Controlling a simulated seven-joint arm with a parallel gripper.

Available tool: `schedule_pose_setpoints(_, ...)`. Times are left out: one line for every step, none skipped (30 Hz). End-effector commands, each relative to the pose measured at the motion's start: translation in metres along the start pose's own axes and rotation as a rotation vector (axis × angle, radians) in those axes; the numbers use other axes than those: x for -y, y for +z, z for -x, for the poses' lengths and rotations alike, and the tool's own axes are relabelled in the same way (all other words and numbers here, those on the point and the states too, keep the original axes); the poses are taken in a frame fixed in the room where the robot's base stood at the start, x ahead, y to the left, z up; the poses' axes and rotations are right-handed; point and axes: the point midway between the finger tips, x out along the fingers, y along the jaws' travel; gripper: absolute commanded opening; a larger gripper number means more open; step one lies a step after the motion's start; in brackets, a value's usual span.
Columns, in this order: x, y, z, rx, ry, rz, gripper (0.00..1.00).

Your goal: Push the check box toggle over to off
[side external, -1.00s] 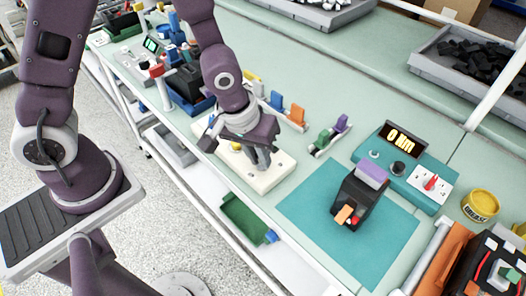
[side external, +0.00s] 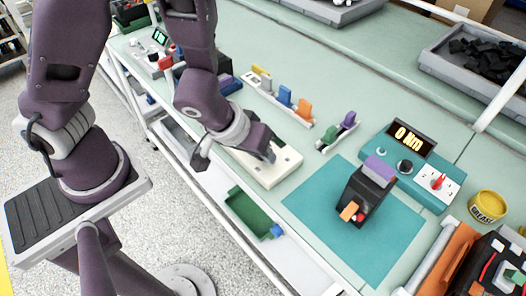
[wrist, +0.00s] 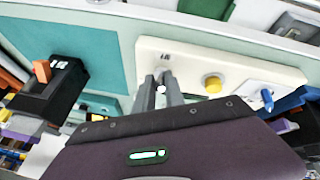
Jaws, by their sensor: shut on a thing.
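The check box (side external: 285,172) is a cream, flat box at the near edge of the bench. In the wrist view its panel (wrist: 290,76) carries a yellow button (wrist: 212,83), a dial with a blue pointer (wrist: 267,98) and a small metal toggle (wrist: 163,76) beneath a dark mark. My gripper (wrist: 161,92) has its two grey fingers closed around the toggle. In the side view my gripper (side external: 270,155) is low over the box and hides the toggle and button. I cannot tell which way the toggle leans.
A black breaker (side external: 362,197) with an orange lever stands on a teal mat (side external: 310,195). A green bin (side external: 248,213) lies below the bench edge.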

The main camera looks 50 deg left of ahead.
Motion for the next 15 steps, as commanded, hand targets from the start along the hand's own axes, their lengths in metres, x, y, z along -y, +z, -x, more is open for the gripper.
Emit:
schedule_pose_setpoints(0.0008, 0.0001, -0.0005, 0.001, -0.003, 0.0, 0.0)
schedule_pose_setpoints(0.0008, 0.0001, -0.0005, 0.001, -0.003, 0.0, 0.0)
schedule_pose_setpoints(0.0009, 0.0001, -0.0005, 0.001, -0.004, 0.0, 0.0)
schedule_pose_setpoints(0.0009, 0.0001, -0.0006, 0.001, -0.004, 0.0, 0.0)
schedule_pose_setpoints(0.0009, 0.0001, -0.0006, 0.001, -0.004, 0.0, 0.18)
schedule_pose_setpoints(0.001, 0.0002, -0.0006, 0.001, -0.004, 0.0, 0.26)
schedule_pose_setpoints(0.001, 0.0002, -0.0006, 0.001, -0.004, 0.0, 0.32)
schedule_pose_setpoints(0.0009, 0.0001, -0.0006, 0.001, -0.004, 0.0, 0.35)
schedule_pose_setpoints(0.0008, 0.0001, -0.0005, 0.001, -0.004, 0.0, 0.35)
schedule_pose_setpoints(0.0008, 0.0001, -0.0005, 0.001, -0.003, 0.0, 0.35)
schedule_pose_setpoints(0.0007, 0.0001, -0.0004, 0.001, -0.003, 0.0, 0.35)
schedule_pose_setpoints(0.0007, 0.0001, -0.0004, 0.001, -0.003, 0.0, 0.35)
schedule_pose_setpoints(0.0006, 0.0001, -0.0004, 0.001, -0.003, 0.0, 0.35)
schedule_pose_setpoints(0.0006, 0.0001, -0.0004, 0.001, -0.003, 0.0, 0.35)
schedule_pose_setpoints(0.0006, 0.0001, -0.0003, 0.001, -0.003, 0.0, 0.35)
